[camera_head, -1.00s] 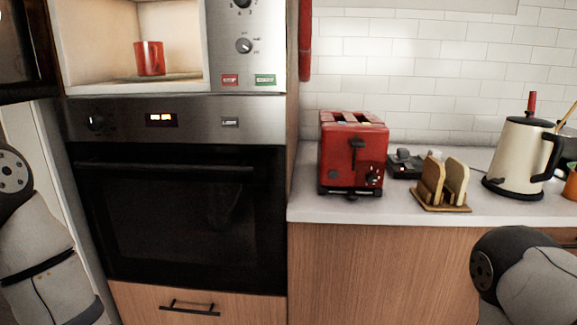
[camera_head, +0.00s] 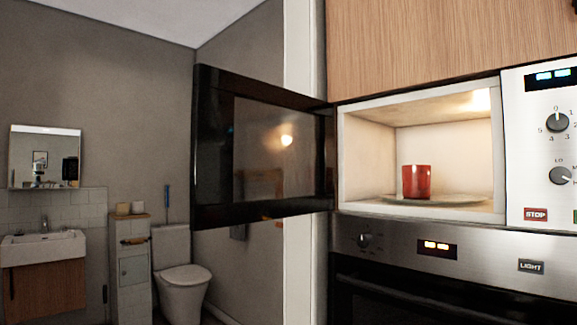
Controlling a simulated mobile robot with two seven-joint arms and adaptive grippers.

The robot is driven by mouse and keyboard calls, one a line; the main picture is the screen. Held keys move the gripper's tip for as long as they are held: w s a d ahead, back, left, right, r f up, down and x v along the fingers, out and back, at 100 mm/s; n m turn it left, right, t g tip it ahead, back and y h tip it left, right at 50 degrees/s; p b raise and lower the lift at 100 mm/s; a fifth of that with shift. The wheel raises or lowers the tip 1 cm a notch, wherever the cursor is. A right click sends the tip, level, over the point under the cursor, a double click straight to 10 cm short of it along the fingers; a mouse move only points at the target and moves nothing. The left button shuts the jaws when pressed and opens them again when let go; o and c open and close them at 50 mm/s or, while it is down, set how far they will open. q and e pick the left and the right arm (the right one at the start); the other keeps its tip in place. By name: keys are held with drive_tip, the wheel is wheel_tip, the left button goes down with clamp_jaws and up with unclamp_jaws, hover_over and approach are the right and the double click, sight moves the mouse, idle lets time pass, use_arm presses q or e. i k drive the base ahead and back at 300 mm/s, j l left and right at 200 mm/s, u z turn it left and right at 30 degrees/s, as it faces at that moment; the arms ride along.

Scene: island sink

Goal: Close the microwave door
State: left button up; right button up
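The microwave (camera_head: 418,211) is built in above the oven at the right. Its black door (camera_head: 212,150) stands wide open, hinged at the cavity's left edge and swung out to the left. The lit cavity holds a red cup (camera_head: 417,182) upright on a plate (camera_head: 440,199). The control panel (camera_head: 537,120) with knobs and a STOP button is right of the cavity. Neither of my grippers is in view, and nothing touches the door.
A wooden cabinet (camera_head: 430,45) is above the microwave, and the oven (camera_head: 400,295) is below. Beyond the door are a toilet (camera_head: 183,290), a narrow cabinet (camera_head: 133,272), a sink (camera_head: 45,249) and a mirror (camera_head: 45,157). No obstacle shows in front of the cavity.

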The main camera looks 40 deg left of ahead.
sight(215, 90)
drive_tip(key=j+z, duration=0.1)
drive_tip(key=j, duration=0.55)
drive_tip(key=j+z, duration=0.1)
drive_tip(key=j, duration=0.6)
drive_tip(key=j+z, duration=0.15)
drive_tip(key=j, duration=0.5)
drive_tip(key=k+j+z, duration=0.1)
drive_tip(key=j, duration=0.6)
drive_tip(key=k+j+z, duration=0.1)
drive_tip(key=j, duration=0.55)
